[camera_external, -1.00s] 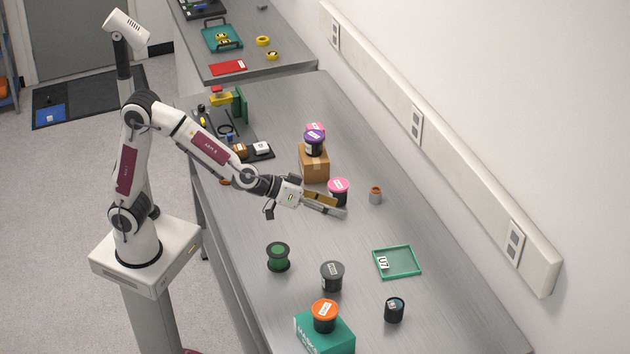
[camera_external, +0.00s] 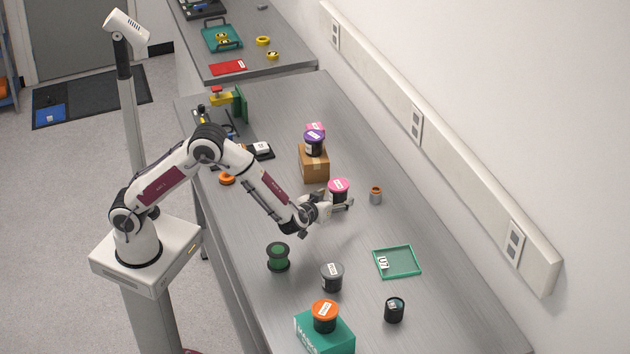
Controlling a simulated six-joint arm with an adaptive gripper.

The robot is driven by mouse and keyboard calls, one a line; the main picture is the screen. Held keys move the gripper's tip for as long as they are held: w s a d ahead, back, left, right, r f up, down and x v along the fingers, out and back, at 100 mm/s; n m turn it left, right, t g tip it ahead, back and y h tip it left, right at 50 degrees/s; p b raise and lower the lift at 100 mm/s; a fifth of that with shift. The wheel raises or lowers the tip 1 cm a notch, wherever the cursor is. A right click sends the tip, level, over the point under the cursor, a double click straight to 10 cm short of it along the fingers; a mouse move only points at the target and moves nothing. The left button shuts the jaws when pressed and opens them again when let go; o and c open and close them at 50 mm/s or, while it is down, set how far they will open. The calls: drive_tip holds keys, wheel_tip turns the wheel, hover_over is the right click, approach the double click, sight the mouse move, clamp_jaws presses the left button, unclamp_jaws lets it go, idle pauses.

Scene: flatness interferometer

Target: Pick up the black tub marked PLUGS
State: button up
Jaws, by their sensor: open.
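Several black tubs with coloured, labelled lids stand here; the label words are too small to read, so I cannot tell which says PLUGS. A pink-lidded tub (camera_external: 339,187) stands on the bench, partly hidden by my gripper (camera_external: 343,204). My gripper is open, low beside this tub's near side; whether its fingers straddle or touch the tub I cannot tell. A purple-lidded tub (camera_external: 314,142) sits on a cardboard box (camera_external: 314,164), with another pink lid (camera_external: 316,127) behind it. A grey-lidded tub (camera_external: 332,277) stands nearer, and an orange-lidded tub (camera_external: 325,315) sits on a teal box (camera_external: 338,338).
A small orange-topped grey container (camera_external: 376,195) stands right of my gripper. A green spool (camera_external: 278,257), a green tray (camera_external: 408,272) and a small dark cup (camera_external: 394,310) are nearer. The wall with a socket rail (camera_external: 440,150) bounds the right. Bench between gripper and tray is clear.

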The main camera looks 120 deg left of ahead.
sight(335, 195)
drive_tip(key=shift+s+a+f+n+g, duration=0.15)
drive_tip(key=shift+s+a+f+g, duration=0.15)
drive_tip(key=shift+s+f+g, duration=0.15)
drive_tip(key=shift+s+a+f+n+g, duration=0.15)
drive_tip(key=shift+s+a+f+g, duration=0.15)
drive_tip(key=shift+s, duration=0.25)
drive_tip(key=shift+d, duration=0.1)
drive_tip(key=shift+x, duration=1.35)
drive_tip(key=shift+r+x, duration=0.2)
drive_tip(key=shift+x, duration=2.4)
drive_tip(key=shift+c, duration=0.3)
drive_tip(key=c, duration=1.2)
